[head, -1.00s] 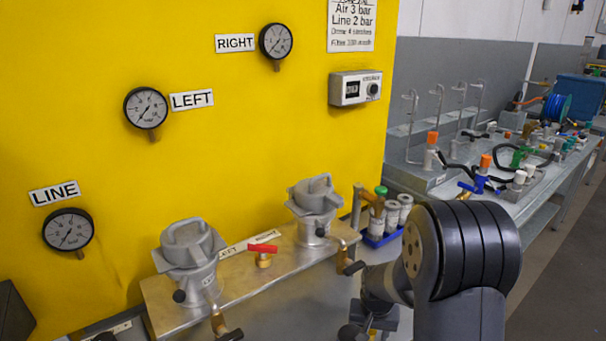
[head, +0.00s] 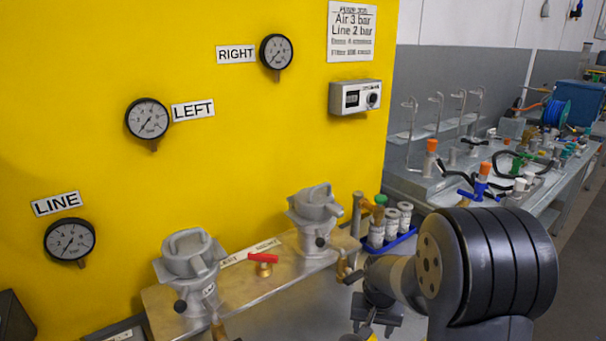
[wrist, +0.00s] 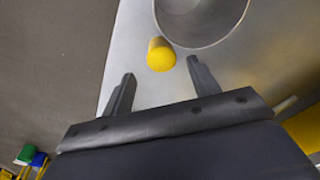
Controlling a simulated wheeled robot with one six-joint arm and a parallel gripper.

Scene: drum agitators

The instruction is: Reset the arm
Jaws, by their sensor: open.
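My gripper (head: 374,320) shows at the lower middle of the head view, below the dark round joint of my arm. In the wrist view my gripper (wrist: 160,72) has its two fingers well apart. A yellow cylinder (wrist: 161,54) lies beyond the fingertips, with no grip on it visible. A bit of yellow also shows below the gripper at the bottom edge of the head view.
Two grey capped housings (head: 190,262) stand on a metal ledge by the yellow panel (head: 250,170), with a red-handled valve (head: 263,262) between them. A blue vial rack (head: 388,243) is close behind my arm. A round metal vessel (wrist: 203,15) fills the wrist view's top.

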